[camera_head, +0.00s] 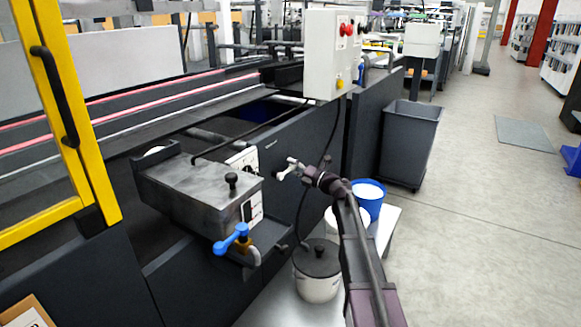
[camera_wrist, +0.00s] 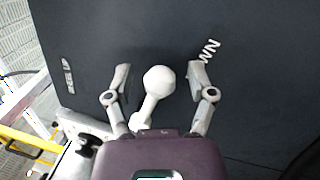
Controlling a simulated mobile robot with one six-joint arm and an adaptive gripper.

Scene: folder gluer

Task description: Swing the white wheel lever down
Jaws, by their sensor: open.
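The white wheel lever (camera_wrist: 158,80) has a round white knob on a pale stem that runs down and left in the wrist view, against the dark machine panel. My gripper (camera_wrist: 159,79) is open, with one finger on each side of the knob. A gap shows between the knob and each finger, so neither appears to touch it. In the head view my gripper (camera_head: 292,166) is at the machine's dark side panel, right of the white dial plate (camera_head: 243,160). There the lever is hard to tell from the pale fingers.
A metal glue box (camera_head: 195,185) with a blue-handled valve (camera_head: 232,239) juts out at left. A control box (camera_head: 330,55) hangs above. Open floor lies right.

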